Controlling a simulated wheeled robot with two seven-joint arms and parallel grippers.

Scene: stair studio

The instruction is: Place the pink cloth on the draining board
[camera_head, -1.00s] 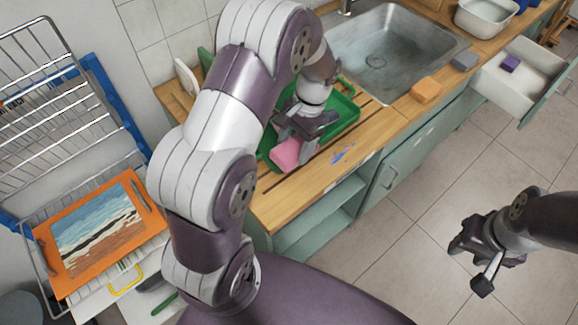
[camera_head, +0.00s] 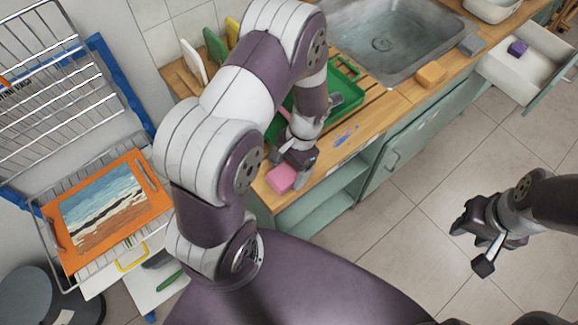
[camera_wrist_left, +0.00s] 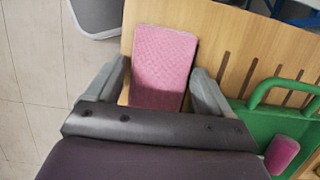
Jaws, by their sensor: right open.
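The pink cloth (camera_head: 281,178) is a small, thick, textured rectangle near the front left end of the wooden counter. I cannot tell whether the cloth touches the wood. The draining board (camera_wrist_left: 232,50) is the grooved wood beside the cloth, partly under a green tray (camera_wrist_left: 250,115). My right gripper (camera_head: 468,222) is open and empty above the floor.
A second pink item (camera_wrist_left: 283,153) lies in the green tray. The sink (camera_head: 385,45) and an orange sponge (camera_head: 431,75) are further right. An open drawer (camera_head: 520,70) juts out. A wire rack with an orange-framed picture (camera_head: 105,212) stands at left.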

